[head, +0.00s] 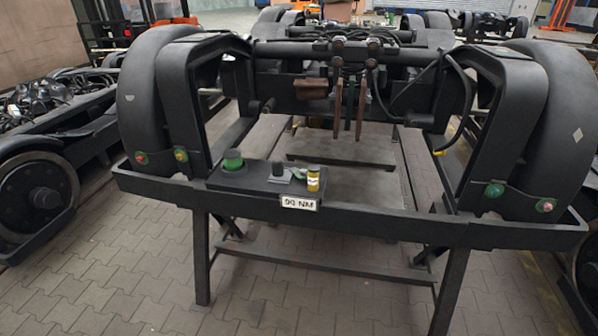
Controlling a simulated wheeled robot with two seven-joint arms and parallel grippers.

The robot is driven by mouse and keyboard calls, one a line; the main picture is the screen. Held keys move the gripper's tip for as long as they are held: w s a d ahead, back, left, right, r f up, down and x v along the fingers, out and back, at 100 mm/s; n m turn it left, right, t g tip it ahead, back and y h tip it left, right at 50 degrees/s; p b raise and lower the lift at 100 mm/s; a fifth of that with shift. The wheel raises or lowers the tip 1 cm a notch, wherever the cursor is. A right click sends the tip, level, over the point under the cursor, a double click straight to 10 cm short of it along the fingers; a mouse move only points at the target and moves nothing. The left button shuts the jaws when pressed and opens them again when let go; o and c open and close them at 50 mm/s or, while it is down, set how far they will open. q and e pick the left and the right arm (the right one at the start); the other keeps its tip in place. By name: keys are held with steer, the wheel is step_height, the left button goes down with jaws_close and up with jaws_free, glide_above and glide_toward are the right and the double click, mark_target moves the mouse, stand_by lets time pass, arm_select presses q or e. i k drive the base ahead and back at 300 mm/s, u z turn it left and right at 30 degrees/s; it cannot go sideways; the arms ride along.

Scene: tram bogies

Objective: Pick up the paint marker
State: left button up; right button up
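A short upright yellow cylinder with a pale band (313,179) stands at the right end of a small black shelf (240,181) on the front beam of the bogie frame. It looks most like the paint marker, though it is too small to be sure. Left of it on the shelf are a small dark piece on a grey base (279,171) and a green-topped round piece (233,161). Neither of my grippers shows in the head view.
Large black wheels (142,105) flank the frame at both sides. Coloured caps (494,190) sit along the beam. The paved floor (100,270) in front is clear; another bogie (45,150) stands left.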

mark_target(313, 169)
steer(key=z, duration=2)
steer(key=i, duration=2.2)
steer(key=u, duration=2.2)
